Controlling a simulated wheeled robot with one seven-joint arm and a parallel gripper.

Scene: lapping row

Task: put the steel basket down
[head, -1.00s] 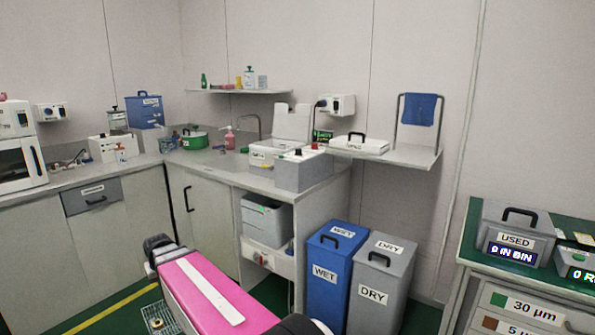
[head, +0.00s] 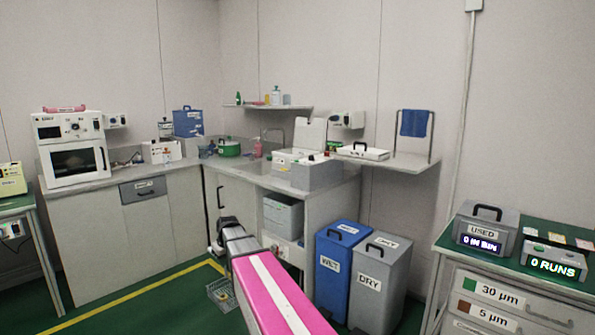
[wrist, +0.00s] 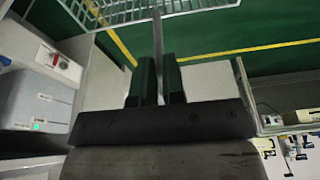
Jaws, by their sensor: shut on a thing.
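The steel basket (head: 222,293) is a small wire basket that hangs below the end of my arm in the head view, with something yellowish in it. In the wrist view its wire mesh (wrist: 135,12) shows at the top edge, over green floor. My gripper (wrist: 159,62) is shut on the basket's thin upright handle (wrist: 158,35), which runs between the two dark fingers. The rest of the basket is cut off there. In the head view my arm hides most of the gripper.
A counter with a sink corner (head: 240,170) runs along the back, bearing a grey ultrasonic-type box (head: 308,175). Blue WET (head: 335,265) and grey DRY (head: 375,285) bins stand right of my arm. A green-topped drawer cabinet (head: 490,265) is far right. Green floor (head: 130,310) is open at left.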

